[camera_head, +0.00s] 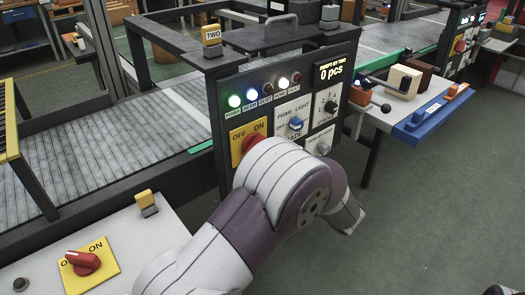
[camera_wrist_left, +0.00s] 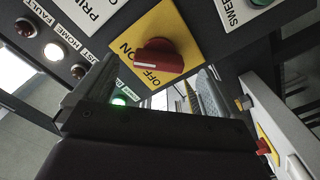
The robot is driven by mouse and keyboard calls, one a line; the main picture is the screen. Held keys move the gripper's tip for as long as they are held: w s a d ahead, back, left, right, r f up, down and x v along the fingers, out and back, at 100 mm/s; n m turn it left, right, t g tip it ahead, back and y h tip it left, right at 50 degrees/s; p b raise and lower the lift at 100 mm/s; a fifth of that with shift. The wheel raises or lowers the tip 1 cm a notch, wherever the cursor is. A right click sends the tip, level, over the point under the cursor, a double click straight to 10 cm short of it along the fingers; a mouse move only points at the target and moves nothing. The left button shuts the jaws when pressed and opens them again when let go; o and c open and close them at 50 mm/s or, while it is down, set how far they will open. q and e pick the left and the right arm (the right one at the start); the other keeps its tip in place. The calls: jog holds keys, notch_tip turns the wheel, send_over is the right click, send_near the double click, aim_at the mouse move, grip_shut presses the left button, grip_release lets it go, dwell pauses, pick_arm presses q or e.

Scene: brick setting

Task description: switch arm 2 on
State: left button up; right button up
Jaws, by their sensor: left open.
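The control panel marked TWO (camera_head: 212,36) stands in the middle of the head view. Its yellow OFF/ON plate carries a red rotary switch (camera_head: 253,142), partly covered by my left arm. The gripper itself is hidden behind my arm in the head view. On the panel, green, blue and white lamps (camera_head: 234,101) are lit.
The panel also holds a blue-handled switch (camera_head: 296,124) and a display (camera_head: 333,71) reading 0 pcs. Another red switch (camera_head: 84,262) is on the near white table (camera_head: 135,245). A conveyor (camera_head: 90,150) lies left. A white side table with a blue tray (camera_head: 425,122) stands right.

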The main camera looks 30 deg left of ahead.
pick_arm(q)
jog(key=v, duration=0.7)
jog(key=shift+d, duration=0.4)
jog(key=shift+s, duration=0.15)
